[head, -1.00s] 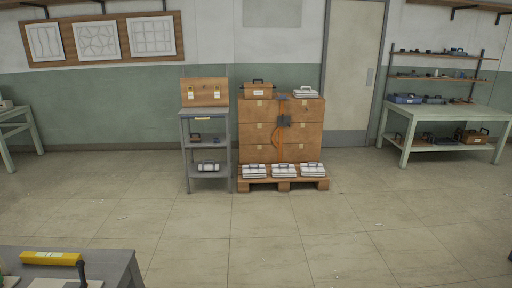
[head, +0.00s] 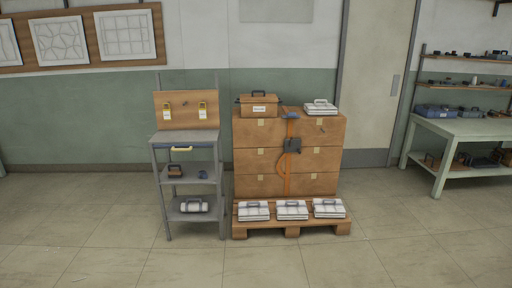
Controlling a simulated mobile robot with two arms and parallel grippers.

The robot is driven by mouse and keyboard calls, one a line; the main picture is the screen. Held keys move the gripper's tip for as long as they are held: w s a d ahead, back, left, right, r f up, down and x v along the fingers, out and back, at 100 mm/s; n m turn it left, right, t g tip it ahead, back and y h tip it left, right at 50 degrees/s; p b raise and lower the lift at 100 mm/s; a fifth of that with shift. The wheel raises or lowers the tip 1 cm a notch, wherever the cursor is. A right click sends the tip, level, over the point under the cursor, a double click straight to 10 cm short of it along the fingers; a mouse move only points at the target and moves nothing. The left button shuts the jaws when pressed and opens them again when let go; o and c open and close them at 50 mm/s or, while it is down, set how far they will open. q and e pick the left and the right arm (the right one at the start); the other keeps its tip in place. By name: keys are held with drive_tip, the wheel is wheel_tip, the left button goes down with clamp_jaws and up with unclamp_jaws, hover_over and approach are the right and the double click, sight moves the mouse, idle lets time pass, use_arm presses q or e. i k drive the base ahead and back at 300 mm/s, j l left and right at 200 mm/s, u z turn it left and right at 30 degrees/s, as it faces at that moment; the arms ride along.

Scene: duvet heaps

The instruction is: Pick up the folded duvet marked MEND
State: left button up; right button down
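Three white folded bundles with dark handles, which look like folded duvets, lie in a row on the front of a wooden pallet (head: 262,228): a left one (head: 253,212), a middle one (head: 292,211) and a right one (head: 328,209). Another white folded bundle (head: 320,108) lies on top of the stacked cartons at the right. A rolled white bundle (head: 194,206) lies on the low shelf of the grey rack. I cannot read MEND on any of them. Neither of my grippers is in view.
Strapped brown cartons (head: 258,161) stand on the pallet, with a brown box (head: 259,106) on top. A grey shelf rack (head: 186,137) stands at their left. A pale green table (head: 476,127) is at the right. The tiled floor (head: 130,255) in front is clear.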

sight(247, 210)
drive_tip(key=i, duration=2.45)
drive_tip(key=i+z, duration=0.1)
drive_tip(key=i, duration=0.45)
drive_tip(key=i+j+z, duration=0.1)
drive_tip(key=i, duration=0.5)
drive_tip(key=i+j+z, duration=0.15)
drive_tip(key=i, duration=0.4)
drive_tip(key=i+j+z, duration=0.1)
drive_tip(key=i, duration=0.45)
drive_tip(key=j, duration=0.1)
